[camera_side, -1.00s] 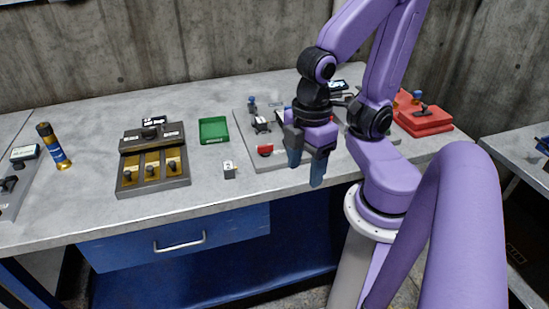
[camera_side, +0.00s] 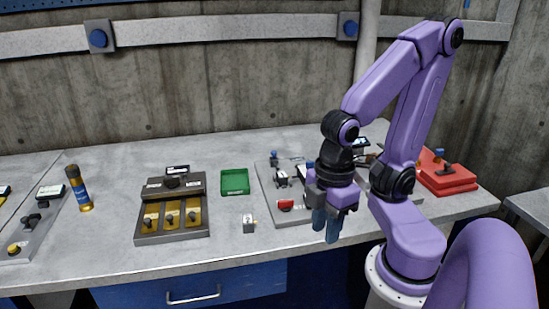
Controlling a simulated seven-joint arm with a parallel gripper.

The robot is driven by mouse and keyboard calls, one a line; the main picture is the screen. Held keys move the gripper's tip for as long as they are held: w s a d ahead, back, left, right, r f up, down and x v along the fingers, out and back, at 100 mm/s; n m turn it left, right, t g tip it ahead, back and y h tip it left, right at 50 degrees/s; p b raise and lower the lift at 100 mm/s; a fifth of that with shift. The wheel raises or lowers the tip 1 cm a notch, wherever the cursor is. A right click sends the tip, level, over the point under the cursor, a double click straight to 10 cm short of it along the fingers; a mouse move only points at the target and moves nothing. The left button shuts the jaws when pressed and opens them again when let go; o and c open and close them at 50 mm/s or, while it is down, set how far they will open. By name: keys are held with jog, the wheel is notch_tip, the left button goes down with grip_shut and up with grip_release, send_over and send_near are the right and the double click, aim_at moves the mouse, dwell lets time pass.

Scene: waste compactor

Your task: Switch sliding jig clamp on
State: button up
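My gripper (camera_side: 326,226) points down above the front edge of a grey plate (camera_side: 305,217) on the bench. Its two blue fingers look close together, and I cannot tell whether a gap remains between them. Nothing shows between the fingertips. The plate carries a red part (camera_side: 285,205) just left of the fingers, a black and white clamp-like piece (camera_side: 281,178) and a blue-topped knob (camera_side: 273,157) behind it. I cannot tell for certain which fitting is the sliding jig clamp. My gripper and wrist hide the middle of the plate.
A red box (camera_side: 446,180) stands right of my arm. Bare bench lies along the front.

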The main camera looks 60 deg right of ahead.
jog(key=shift+w+a+r, duration=0.1)
jog(key=shift+w+a, duration=0.05)
jog(key=shift+w, duration=0.2)
grip_shut()
jog(key=w+d+r+m+t, duration=0.1)
jog(key=w+m, duration=0.3)
jog(key=w, duration=0.7)
jog(key=w+d+r+m+t, duration=0.15)
jog(key=w+m, duration=0.25)
jog(key=w, duration=0.7)
jog(key=w+d+m, duration=0.3)
jog(key=w+d, duration=0.3)
jog(key=w, duration=0.2)
jog(key=w+d+f+m+h, duration=0.15)
jog(key=w+d, duration=0.25)
jog(key=d, duration=0.4)
jog(key=w+d+m, duration=0.3)
jog(key=w+d, duration=0.1)
jog(key=d, duration=0.4)
jog(key=d+f+m+h, duration=0.1)
jog(key=d+m, duration=0.3)
jog(key=d, duration=1.3)
jog(key=shift+f, duration=0.15)
jog(key=shift+s+d+t, duration=0.1)
jog(key=shift+t, duration=0.15)
